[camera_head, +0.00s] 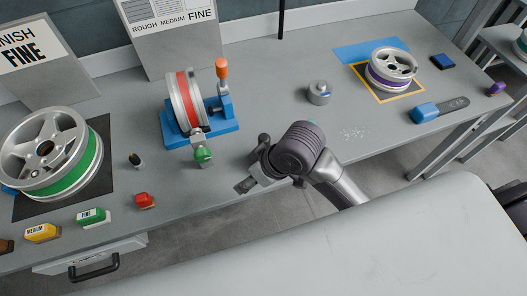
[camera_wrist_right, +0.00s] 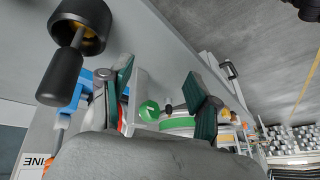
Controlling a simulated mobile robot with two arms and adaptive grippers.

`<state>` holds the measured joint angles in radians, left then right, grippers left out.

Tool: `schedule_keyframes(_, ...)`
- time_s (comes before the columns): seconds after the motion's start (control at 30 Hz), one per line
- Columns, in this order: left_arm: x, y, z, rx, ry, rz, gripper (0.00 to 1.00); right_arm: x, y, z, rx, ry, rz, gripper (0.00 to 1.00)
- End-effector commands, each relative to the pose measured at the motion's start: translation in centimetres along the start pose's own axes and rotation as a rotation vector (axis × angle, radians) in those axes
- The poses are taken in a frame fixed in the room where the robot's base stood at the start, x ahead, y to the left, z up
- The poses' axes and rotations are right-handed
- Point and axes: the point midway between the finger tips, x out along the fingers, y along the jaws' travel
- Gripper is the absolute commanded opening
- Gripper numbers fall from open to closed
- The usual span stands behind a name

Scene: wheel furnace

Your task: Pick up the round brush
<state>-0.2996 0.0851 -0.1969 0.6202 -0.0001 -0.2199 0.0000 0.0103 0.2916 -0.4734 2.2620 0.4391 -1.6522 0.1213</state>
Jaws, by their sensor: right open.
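In the right wrist view, a black handle joins a wide round dark head with brown inside (camera_wrist_right: 80,28) at the upper left. It looks like the round brush, close to the camera and outside the fingers. I cannot clearly pick it out in the head view, where my right gripper may hide it. My right gripper (camera_head: 252,166) is over the table's front part, right of the blue wheel stand. In its wrist view the two green-padded fingers (camera_wrist_right: 162,98) are apart with nothing held between them. My left gripper is not in view.
The blue stand (camera_head: 225,128) holds a red-banded wheel, with a green knob (camera_head: 203,155) near my gripper. A small dark upright piece (camera_head: 136,160) stands left of it. A metal cylinder (camera_head: 318,92) stands behind right. The green-banded wheel (camera_head: 45,152) lies at left.

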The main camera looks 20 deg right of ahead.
Motion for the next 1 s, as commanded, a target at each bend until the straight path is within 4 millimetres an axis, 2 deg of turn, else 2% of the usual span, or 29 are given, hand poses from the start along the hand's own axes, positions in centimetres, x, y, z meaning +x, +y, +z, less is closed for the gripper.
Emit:
schedule_keyframes(0.03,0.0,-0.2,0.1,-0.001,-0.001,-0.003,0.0,-0.5,-0.3,-1.2,-0.044,-0.004,-0.009,0.61)
schedule_keyframes(0.17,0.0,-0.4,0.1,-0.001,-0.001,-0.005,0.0,-1.1,-0.9,-3.2,-0.139,-0.047,-0.039,0.61)
schedule_keyframes(0.27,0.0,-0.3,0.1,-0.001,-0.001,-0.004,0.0,-1.6,-0.6,-4.7,-0.209,-0.102,-0.044,0.61)
schedule_keyframes(0.37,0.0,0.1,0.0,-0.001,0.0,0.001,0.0,-2.6,0.7,-6.1,-0.27,-0.186,-0.024,0.61)
schedule_keyframes(0.5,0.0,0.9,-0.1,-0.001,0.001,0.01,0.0,-5.0,3.7,-7.6,-0.297,-0.317,0.032,0.61)
schedule_keyframes(0.63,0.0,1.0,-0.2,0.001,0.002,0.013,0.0,-7.4,6.2,-8.5,-0.276,-0.404,0.081,0.61)
schedule_keyframes(0.8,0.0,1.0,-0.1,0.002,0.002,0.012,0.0,-9.2,7.9,-8.9,-0.246,-0.46,0.112,0.61)
schedule_keyframes(0.87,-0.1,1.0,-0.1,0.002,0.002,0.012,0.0,-9.1,8.1,-8.8,-0.241,-0.467,0.115,0.61)
schedule_keyframes(1.0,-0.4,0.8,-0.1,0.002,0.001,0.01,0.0,-7.1,8.5,-7.7,-0.239,-0.473,0.113,0.61)
